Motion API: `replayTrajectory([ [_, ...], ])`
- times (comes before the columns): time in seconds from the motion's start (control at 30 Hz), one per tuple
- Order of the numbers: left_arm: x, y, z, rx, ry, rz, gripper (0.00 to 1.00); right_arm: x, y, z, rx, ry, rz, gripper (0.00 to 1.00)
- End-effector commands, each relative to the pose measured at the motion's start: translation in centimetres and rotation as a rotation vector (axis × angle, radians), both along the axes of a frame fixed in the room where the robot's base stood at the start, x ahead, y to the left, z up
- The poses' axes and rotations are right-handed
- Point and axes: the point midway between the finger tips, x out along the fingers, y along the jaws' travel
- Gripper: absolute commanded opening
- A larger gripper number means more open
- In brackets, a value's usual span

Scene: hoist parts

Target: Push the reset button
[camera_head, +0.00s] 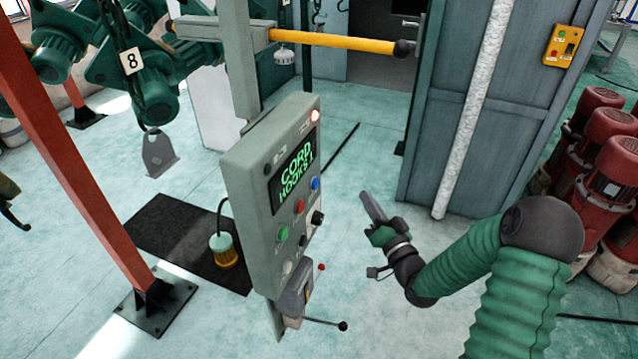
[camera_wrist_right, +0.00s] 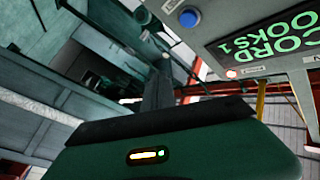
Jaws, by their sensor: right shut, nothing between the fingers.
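A grey control panel (camera_head: 262,150) stands on a post in the middle of the head view, with a screen reading "CORD HOOKS 1". Its face has a blue button (camera_head: 315,183), a red button (camera_head: 299,206), a green button (camera_head: 283,233) and a black knob (camera_head: 317,218). The labels are too small to read, so I cannot tell which is the reset button. The blue button also shows in the right wrist view (camera_wrist_right: 189,18). My right gripper (camera_head: 371,205) is shut and empty, to the right of the panel and apart from it. My left gripper is not in view.
A yellow bar (camera_head: 345,42) with a black end sticks out above the panel. A lever with a black ball (camera_head: 342,326) juts out low, below the panel. A grey-blue cabinet (camera_head: 450,130) stands behind my right gripper. Red motors (camera_head: 612,170) stand at the right.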

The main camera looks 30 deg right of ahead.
Motion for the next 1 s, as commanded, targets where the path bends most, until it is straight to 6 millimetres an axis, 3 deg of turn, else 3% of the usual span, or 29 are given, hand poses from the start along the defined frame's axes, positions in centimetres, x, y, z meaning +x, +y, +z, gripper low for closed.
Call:
replayTrajectory([
  [0.6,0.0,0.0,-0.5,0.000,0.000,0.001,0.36,5.9,5.2,0.0,-0.001,0.000,0.005,0.00],
  [1.0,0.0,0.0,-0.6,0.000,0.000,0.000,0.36,6.5,5.8,0.1,0.000,0.001,0.003,0.00],
])
